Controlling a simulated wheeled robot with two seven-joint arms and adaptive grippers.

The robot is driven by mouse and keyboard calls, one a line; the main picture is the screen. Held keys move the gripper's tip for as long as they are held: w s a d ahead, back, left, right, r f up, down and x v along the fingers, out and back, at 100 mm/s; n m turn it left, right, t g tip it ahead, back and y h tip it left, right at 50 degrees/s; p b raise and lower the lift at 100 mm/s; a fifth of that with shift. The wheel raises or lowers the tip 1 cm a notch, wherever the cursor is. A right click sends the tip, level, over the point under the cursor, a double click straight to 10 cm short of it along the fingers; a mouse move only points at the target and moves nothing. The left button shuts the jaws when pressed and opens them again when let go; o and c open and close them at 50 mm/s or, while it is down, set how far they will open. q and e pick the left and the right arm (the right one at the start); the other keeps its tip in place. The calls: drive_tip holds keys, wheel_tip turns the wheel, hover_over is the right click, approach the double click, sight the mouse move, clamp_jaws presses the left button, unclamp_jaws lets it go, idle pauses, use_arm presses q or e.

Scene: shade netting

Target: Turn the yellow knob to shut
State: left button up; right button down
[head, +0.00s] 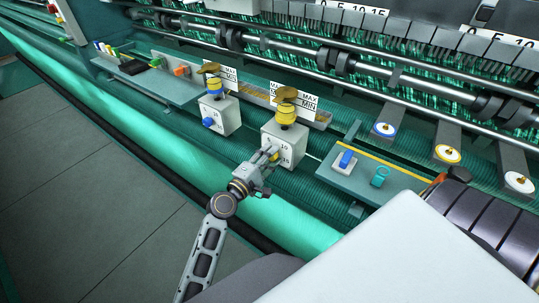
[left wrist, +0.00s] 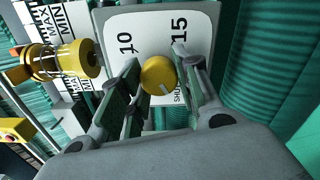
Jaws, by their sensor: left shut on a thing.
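The yellow knob (left wrist: 158,76) sits on the white face of a box (head: 284,145) with the marks 10, 15 and a partly covered "SHU..." label. Its white pointer line slants to the lower right in the left wrist view, toward that label. My left gripper (head: 268,157) is at the front of this box in the head view. In the left wrist view its fingers (left wrist: 158,82) stand on either side of the knob, shut on it. The knob is mostly hidden by the gripper in the head view. My right gripper is not in view.
A yellow canister (head: 285,112) tops the box. To its left stands a similar white box with a blue knob (head: 208,122). Machine bars run behind; grey floor (head: 80,190) is clear.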

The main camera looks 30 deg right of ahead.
use_arm(q)
drive_tip(key=shift+f, duration=0.1)
idle(0.4)
drive_tip(key=o, duration=1)
drive_tip(key=shift+a, duration=0.15)
drive_tip(key=shift+v, duration=5.9)
